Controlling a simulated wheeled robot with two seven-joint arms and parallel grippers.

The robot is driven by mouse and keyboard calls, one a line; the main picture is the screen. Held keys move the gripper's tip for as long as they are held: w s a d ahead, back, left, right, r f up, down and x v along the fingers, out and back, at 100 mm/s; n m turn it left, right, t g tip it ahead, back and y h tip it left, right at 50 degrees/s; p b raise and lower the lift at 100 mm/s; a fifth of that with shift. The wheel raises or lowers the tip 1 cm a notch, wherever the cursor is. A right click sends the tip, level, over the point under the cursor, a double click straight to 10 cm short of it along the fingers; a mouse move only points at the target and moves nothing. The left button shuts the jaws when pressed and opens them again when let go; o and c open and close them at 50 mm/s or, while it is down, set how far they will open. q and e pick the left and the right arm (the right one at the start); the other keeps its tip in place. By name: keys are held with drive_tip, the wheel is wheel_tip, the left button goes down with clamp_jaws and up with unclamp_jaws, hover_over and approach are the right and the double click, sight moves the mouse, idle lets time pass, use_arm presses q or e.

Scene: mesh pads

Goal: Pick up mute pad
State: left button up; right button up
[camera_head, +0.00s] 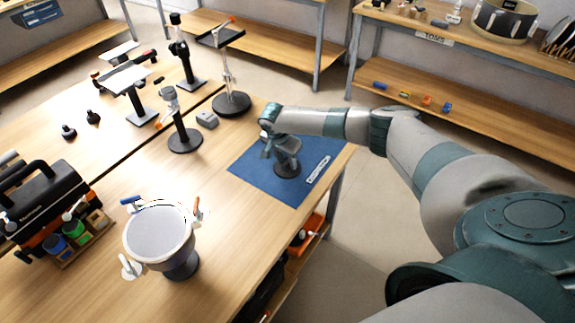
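A small dark round pad (287,172), which looks like the mute pad, lies on the blue mat (250,173). My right arm reaches in from the right, and my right gripper (286,157) points down directly over this pad. The gripper hides part of the pad. The fingers are too small to tell whether they are open or shut, or whether they touch the pad. My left gripper is not in view.
A mesh-topped drum (158,234) with clamps stands on the wooden table in front. A black toolbox (40,205) with bottles sits at the left. Several stands, including one with a round base (185,140), are behind. An orange bin (304,236) is under the table edge.

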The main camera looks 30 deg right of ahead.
drive_tip(key=shift+f, duration=0.25)
clamp_jaws()
drive_tip(key=shift+d+r, duration=0.1)
drive_tip(key=shift+r, duration=0.1)
idle(0.3)
